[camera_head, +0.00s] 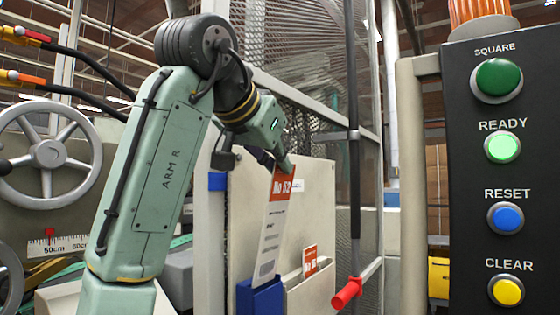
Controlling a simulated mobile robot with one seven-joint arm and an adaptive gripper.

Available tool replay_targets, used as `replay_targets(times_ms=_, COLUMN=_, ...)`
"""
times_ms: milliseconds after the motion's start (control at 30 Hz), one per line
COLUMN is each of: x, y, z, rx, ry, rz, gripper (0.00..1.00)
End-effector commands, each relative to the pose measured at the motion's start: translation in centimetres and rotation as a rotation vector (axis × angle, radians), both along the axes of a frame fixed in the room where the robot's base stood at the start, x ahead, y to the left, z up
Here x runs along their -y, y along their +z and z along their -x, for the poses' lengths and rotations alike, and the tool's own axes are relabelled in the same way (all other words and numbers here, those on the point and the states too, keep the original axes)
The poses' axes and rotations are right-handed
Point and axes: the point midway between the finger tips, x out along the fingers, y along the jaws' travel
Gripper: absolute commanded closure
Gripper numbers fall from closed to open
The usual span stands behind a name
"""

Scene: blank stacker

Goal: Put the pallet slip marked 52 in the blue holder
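The pallet slip marked 52 (272,228) is a long white card with an orange top reading "No 52". It hangs slightly tilted in front of a pale panel. My gripper (285,167) is at its top edge and looks shut on it. The blue holder (262,299) is directly below, at the bottom of the view and partly cut off. The slip's lower end meets the holder's top edge; I cannot tell how far inside it is.
A second orange-topped slip (310,261) stands in a pale holder (309,290) just right of the blue one. A red-handled lever (347,293) sticks out further right. A black button panel (503,160) fills the right side. A handwheel (47,152) is at left.

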Motion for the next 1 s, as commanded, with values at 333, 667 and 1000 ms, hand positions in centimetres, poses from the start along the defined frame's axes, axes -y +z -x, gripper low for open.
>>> replay_targets(times_ms=333, x=0.0, y=-1.2, z=0.0, rx=0.001, ry=0.0, rz=0.001, gripper=1.0)
replay_targets(times_ms=667, x=0.0, y=-2.2, z=0.0, rx=0.001, ry=0.001, rz=0.0, gripper=1.0)
replay_targets(times_ms=1000, x=0.0, y=-3.2, z=0.0, rx=0.001, ry=0.0, rz=0.001, gripper=1.0)
